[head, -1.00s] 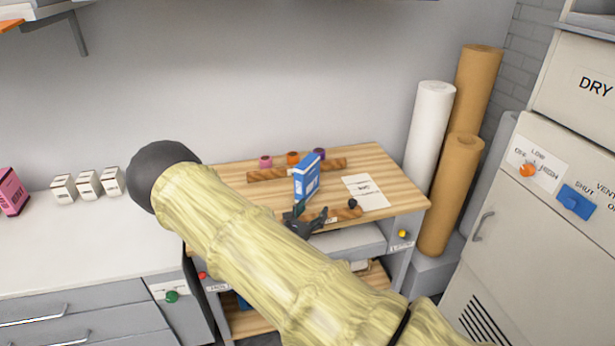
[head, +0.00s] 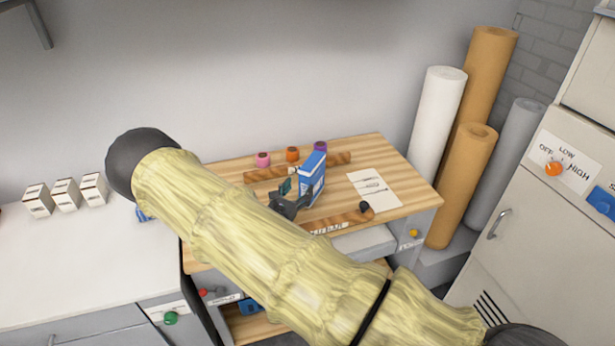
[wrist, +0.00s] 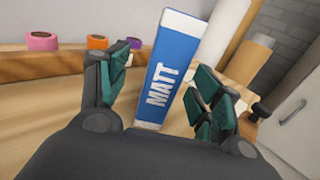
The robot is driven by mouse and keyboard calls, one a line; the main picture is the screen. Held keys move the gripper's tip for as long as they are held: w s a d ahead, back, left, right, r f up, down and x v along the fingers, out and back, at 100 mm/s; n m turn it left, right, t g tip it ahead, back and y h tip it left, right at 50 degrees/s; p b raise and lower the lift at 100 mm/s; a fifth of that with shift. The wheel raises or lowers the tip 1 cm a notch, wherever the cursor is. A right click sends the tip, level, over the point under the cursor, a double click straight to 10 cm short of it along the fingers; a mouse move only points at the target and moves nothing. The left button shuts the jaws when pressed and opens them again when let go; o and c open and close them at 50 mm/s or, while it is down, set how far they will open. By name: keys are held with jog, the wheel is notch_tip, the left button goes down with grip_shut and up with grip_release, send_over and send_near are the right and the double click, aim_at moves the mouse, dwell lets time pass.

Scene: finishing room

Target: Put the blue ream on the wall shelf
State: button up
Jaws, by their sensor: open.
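The blue ream (head: 313,181) stands upright on the wooden bench top (head: 225,168). In the wrist view the blue ream (wrist: 170,75), marked MATT, is between the two fingers of my gripper (wrist: 165,90). My gripper also shows in the head view (head: 290,200), just left of and in front of the ream.
A wooden rack with pink (head: 262,160), orange and purple rolls lies behind the ream. A printed sheet (head: 374,188) lies to its right. A wooden strip with a black knob (head: 364,206) lies in front. Small white boxes (head: 66,193) stand on the left counter. Tall rolls (head: 437,125) stand at right.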

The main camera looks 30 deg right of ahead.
aim_at(305, 184)
jog(key=x, duration=0.2)
jog(key=p+x, duration=0.1)
jog(key=x, duration=0.1)
jog(key=shift+s+d, duration=0.3)
jog(key=shift+w+d, duration=0.1)
jog(key=shift+w, duration=0.05)
jog(key=shift+d+r, duration=0.25)
jog(key=shift+r, duration=0.05)
jog(key=shift+d+p, duration=0.25)
jog(key=shift+p, duration=0.25)
jog(key=p+x, duration=0.1)
jog(key=x, duration=0.3)
jog(key=shift+w+f+p, duration=0.15)
jog(key=shift+w+p, duration=0.1)
jog(key=shift+p, duration=0.05)
